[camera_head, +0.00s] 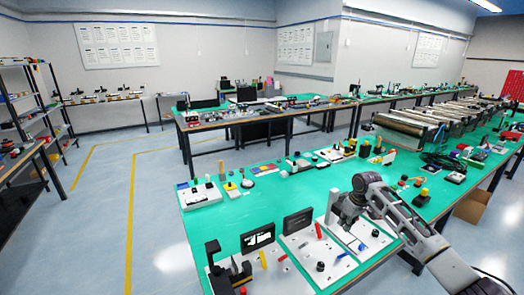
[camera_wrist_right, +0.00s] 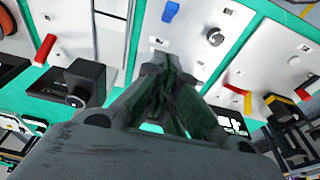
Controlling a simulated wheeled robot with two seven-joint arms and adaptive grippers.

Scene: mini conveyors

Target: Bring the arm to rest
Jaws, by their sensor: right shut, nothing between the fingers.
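My right arm comes in from the lower right of the head view and bends over the green table (camera_head: 275,209). My right gripper (camera_head: 346,222) points down above the white boards near the table's front edge. In the wrist view the right gripper (camera_wrist_right: 160,62) is shut and empty, its fingertips together in front of a white board (camera_wrist_right: 215,35). A blue piece (camera_wrist_right: 170,12) and a round dark knob (camera_wrist_right: 215,37) on that board lie beyond the fingers, apart from them. The exact height above the board cannot be told. My left gripper does not show.
Dark upright panels (camera_head: 298,222) and a black device (camera_head: 214,255) stand left of the gripper. A red handle (camera_head: 318,230) is on a board close by. Roller conveyors (camera_head: 400,125) occupy the table's back right. Open floor (camera_head: 105,220) lies to the left.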

